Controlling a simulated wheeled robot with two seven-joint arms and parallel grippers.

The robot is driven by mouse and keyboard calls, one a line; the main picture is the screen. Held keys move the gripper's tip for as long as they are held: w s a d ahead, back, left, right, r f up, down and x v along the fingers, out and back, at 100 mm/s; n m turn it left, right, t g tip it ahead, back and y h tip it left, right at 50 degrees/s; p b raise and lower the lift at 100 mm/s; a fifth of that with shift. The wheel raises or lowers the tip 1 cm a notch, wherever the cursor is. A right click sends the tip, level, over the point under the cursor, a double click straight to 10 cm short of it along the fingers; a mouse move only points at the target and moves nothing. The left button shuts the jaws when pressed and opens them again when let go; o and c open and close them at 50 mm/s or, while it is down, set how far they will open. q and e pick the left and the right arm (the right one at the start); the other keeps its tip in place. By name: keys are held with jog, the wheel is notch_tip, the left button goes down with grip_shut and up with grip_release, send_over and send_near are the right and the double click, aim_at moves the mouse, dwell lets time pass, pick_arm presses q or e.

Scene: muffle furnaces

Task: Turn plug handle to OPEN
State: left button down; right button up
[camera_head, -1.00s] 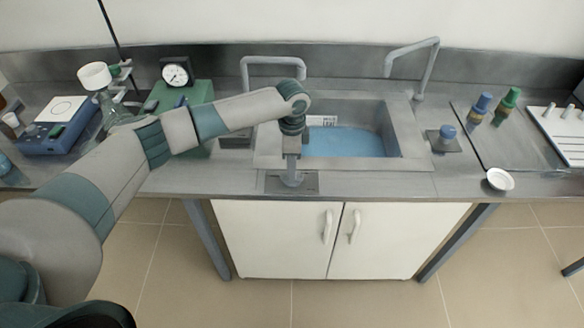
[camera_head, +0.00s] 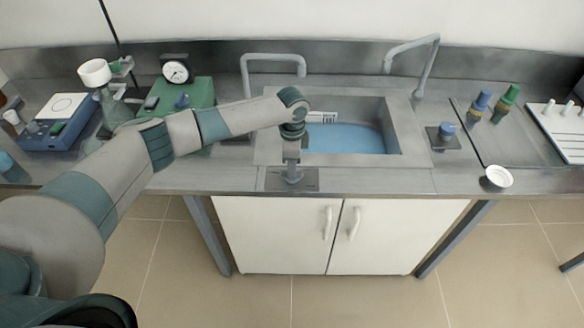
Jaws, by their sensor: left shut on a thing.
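A grey handle on a square plate (camera_head: 307,181) sits on the counter at the front edge of the sink (camera_head: 411,140); I take it to be the plug handle. My left gripper (camera_head: 292,170) points down over it and is shut on its upper part. The gripper hides most of the handle, so I cannot read its angle. Blue water (camera_head: 350,138) lies in the sink basin. A small label (camera_head: 322,117) shows on the basin's back wall, too small to read. My right gripper is not in view.
Two taps (camera_head: 272,58) (camera_head: 432,65) arch behind the sink. A blue knob on a plate (camera_head: 446,131) and a white dish (camera_head: 497,177) stand to the right. A pump with a gauge (camera_head: 176,71) and a blue hot plate (camera_head: 60,125) crowd the left.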

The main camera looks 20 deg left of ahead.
pick_arm(q)
jog(key=shift+m, duration=0.5)
jog(key=m, duration=0.3)
jog(key=shift+m, duration=0.3)
jog(key=m, duration=0.5)
jog(key=shift+b, duration=0.35)
jog(key=m+b, duration=0.1)
jog(key=m, duration=0.3)
jog(key=shift+m, duration=0.4)
jog(key=shift+m+b, duration=0.3)
jog(key=shift+m, duration=1.4)
jog(key=c, duration=1.8)
grip_release()
